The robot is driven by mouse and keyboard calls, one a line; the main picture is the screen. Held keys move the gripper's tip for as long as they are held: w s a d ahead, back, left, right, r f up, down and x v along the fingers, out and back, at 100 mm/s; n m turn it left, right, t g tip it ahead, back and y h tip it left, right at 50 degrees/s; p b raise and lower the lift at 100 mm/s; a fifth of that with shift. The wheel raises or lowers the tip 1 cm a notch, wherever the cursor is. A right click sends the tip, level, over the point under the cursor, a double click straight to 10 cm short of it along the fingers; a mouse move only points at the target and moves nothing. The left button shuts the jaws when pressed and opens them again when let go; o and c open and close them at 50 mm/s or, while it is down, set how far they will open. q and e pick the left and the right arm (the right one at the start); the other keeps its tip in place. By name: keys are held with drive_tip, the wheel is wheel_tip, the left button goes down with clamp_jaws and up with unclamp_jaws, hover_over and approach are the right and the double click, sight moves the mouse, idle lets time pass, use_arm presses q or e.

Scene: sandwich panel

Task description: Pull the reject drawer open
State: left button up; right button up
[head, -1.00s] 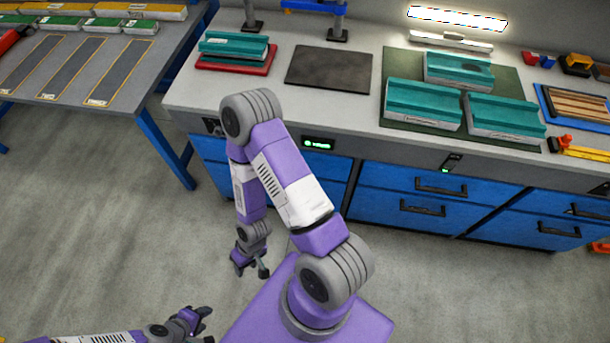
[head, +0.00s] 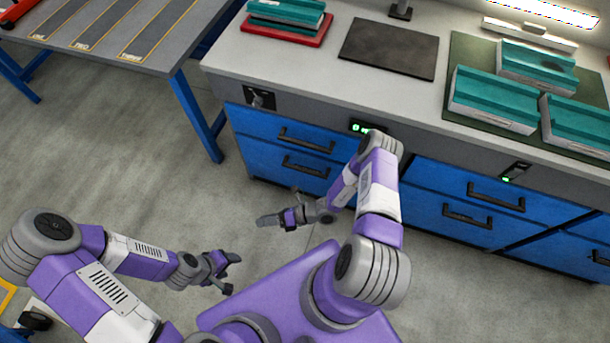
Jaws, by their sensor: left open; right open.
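Blue drawers with black bar handles line the bench front, and all look shut. The left bank has an upper drawer handle (head: 306,141) and a lower drawer handle (head: 305,168). The middle bank has an upper handle (head: 496,198) and a lower handle (head: 467,216). I cannot tell from any readable label which is the reject drawer. My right gripper (head: 272,219) is open and empty, in front of and below the left bank, apart from its handles. My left gripper (head: 232,273) is open and empty over the floor, lower and further from the bench.
The grey bench top (head: 300,75) carries a dark mat (head: 388,48), teal-topped panels on a green mat (head: 465,105) and a red tray (head: 285,36). A side table with a blue leg (head: 196,118) stands at upper left. Open floor (head: 130,150) lies between.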

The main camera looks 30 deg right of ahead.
drive_tip(key=w+d+f+m+t+h+b, duration=0.2)
drive_tip(key=w+d+f+m+t+h, duration=0.5)
drive_tip(key=d+m, duration=0.35)
drive_tip(key=m+t+h+b, duration=0.2)
drive_tip(key=m+t+h, duration=0.2)
drive_tip(key=m+h, duration=0.45)
approach(305, 170)
drive_tip(key=w+f, duration=0.1)
drive_tip(key=w, duration=0.2)
drive_tip(key=shift+w+d+f+m, duration=0.1)
drive_tip(key=shift+w+d+m, duration=0.15)
drive_tip(key=shift+m, duration=0.15)
use_arm(q)
wheel_tip(305, 170, down, 7)
drive_tip(key=b, duration=0.1)
drive_tip(key=shift+r+b, duration=0.15)
drive_tip(key=shift+b, duration=0.15)
use_arm(e)
drive_tip(key=w, duration=0.6)
drive_tip(key=shift+w+d, duration=0.15)
drive_tip(key=shift+w, duration=0.2)
drive_tip(key=shift+c, duration=0.4)
clamp_jaws()
